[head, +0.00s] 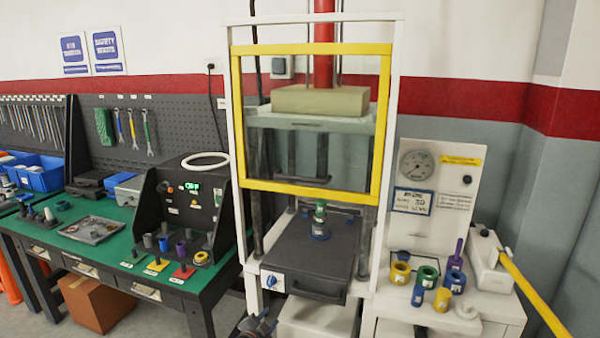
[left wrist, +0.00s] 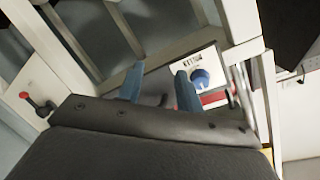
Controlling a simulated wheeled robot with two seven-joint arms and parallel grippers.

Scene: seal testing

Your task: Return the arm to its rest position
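My left gripper (head: 262,326) is low in the head view, in front of the press and below its dark platform. In the left wrist view its two blue fingers (left wrist: 160,88) stand apart with nothing between them. Beyond the fingers are the press frame and a small panel (left wrist: 203,80) with a blue knob. My right gripper is not in view.
The press has a yellow-framed guard (head: 312,188) and a dark platform (head: 308,258) bearing a green and blue part (head: 320,221). A green-topped bench (head: 120,245) stands left. A white stand with several coloured parts and a yellow-handled pump (head: 490,262) is right.

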